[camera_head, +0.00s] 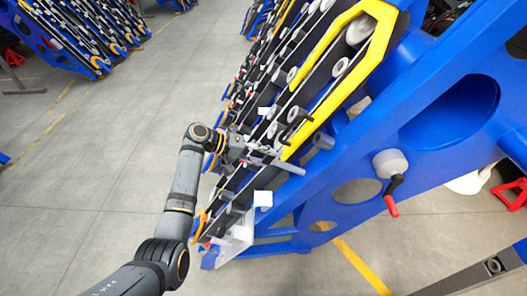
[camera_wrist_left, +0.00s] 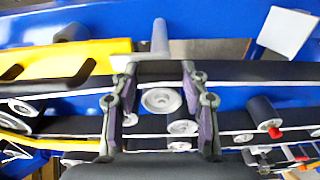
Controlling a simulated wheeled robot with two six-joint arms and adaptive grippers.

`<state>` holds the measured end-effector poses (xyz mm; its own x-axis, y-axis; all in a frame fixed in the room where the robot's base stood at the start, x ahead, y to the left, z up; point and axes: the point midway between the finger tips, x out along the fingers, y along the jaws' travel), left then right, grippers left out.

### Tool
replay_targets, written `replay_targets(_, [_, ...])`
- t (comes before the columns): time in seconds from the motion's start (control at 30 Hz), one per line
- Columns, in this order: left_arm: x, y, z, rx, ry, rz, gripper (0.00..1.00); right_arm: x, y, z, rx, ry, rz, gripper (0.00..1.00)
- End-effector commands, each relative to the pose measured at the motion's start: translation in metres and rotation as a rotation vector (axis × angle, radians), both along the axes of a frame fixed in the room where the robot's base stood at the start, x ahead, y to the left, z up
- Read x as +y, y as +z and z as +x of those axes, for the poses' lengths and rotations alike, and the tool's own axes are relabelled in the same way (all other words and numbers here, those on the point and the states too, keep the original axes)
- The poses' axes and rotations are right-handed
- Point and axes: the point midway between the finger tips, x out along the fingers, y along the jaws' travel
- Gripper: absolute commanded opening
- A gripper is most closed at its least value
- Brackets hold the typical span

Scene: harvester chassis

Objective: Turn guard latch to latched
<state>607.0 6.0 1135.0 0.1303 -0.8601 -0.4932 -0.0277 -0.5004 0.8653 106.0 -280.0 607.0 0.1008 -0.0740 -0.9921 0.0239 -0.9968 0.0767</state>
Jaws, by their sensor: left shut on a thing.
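My left gripper (camera_head: 268,158) reaches in from the left at the lower end of the yellow guard (camera_head: 335,75). It is shut on a grey rod (camera_head: 290,167), which looks like the guard latch's handle and points right, towards the blue frame. In the left wrist view, the two fingers of my left gripper (camera_wrist_left: 160,80) stand either side of the grey rod (camera_wrist_left: 160,38), which sticks up beyond them. The yellow guard (camera_wrist_left: 75,58) ends close to the left finger. The fingers partly hide the grip, and I cannot tell the latch's exact angle. My right gripper is not in view.
The blue chassis frame (camera_head: 350,150) rises to the right, with a white knob (camera_head: 390,163) and red-tipped crank (camera_head: 392,205) on it. Belts and rollers run close around my gripper. A black handle (camera_head: 296,120) sits on the guard. Open grey floor (camera_head: 110,130) lies left.

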Motion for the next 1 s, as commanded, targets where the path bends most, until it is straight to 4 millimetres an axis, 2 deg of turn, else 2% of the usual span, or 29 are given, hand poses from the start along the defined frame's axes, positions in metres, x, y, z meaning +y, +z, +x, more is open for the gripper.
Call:
replay_targets(0.13, [0.0001, 0.0024, 0.0009, 0.024, 0.017, -0.001, 0.14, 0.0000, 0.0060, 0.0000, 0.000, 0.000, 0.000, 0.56])
replay_targets(0.63, [0.0001, 0.0011, 0.0011, 0.036, 0.024, -0.002, 0.13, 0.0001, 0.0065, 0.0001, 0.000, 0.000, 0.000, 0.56])
replay_targets(0.67, [0.0001, 0.0011, 0.0011, 0.035, 0.025, -0.002, 0.49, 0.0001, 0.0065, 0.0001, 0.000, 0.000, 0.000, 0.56])
replay_targets(0.7, [0.0000, 0.0011, 0.0010, 0.036, 0.024, -0.002, 0.54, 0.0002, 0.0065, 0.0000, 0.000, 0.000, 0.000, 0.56])
replay_targets(0.8, [0.0000, 0.0007, 0.0007, 0.036, 0.023, -0.001, 0.68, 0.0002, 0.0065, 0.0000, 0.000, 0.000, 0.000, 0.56])
replay_targets(1.0, [0.0000, 0.0003, 0.0005, 0.037, 0.023, -0.001, 0.68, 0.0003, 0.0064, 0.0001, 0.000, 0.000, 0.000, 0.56])
